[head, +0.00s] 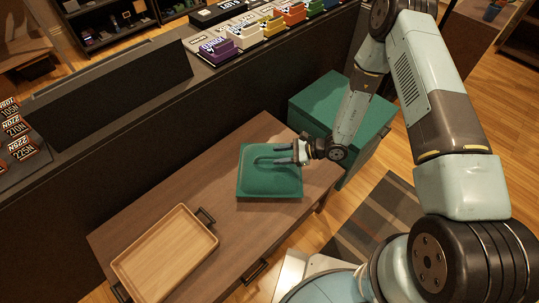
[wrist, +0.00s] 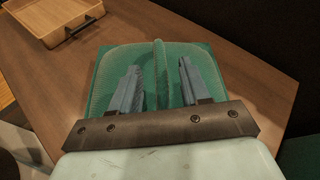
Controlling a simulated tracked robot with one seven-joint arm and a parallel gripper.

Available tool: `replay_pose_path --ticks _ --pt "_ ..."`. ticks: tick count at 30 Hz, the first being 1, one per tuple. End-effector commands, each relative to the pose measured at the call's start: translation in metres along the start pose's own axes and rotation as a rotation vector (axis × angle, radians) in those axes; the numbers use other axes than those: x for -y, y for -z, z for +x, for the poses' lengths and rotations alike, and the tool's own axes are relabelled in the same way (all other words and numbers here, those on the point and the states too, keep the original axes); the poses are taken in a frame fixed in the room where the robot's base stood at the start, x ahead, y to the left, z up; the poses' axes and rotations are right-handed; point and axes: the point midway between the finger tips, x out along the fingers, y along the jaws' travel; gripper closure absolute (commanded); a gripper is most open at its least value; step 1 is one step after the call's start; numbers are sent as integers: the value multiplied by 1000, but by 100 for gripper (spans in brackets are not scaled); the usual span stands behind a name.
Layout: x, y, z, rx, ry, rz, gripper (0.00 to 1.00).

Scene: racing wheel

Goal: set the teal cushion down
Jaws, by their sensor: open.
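The teal cushion (head: 268,181) lies flat on the wooden table (head: 160,176) in the head view, near the table's right end. In the wrist view the cushion (wrist: 158,62) fills the middle, with a raised ridge or strap running up its centre. My gripper (head: 284,154) is at the cushion's upper right part. Its two fingers are apart, one on each side of the ridge, in the wrist view (wrist: 160,75). I cannot tell whether the fingers touch the cushion. Part of the cushion's near edge is hidden by my gripper in the wrist view.
A wooden tray (head: 210,239) with dark handles stands at the table's lower left. A teal box-like cabinet (head: 320,97) stands beyond the table's right end. A dark counter with several coloured boxes runs behind. The table between tray and cushion is bare.

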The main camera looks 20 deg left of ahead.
Motion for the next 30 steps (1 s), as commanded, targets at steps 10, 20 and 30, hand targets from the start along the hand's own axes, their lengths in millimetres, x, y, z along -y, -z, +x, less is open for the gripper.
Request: replay_pose_path --ticks 10,20,30 --pt "1 0 -62 -1 2 -1 54" --pt "0 0 -78 -1 -1 0 54" --pt "19 -30 -101 -2 -29 -82 54"
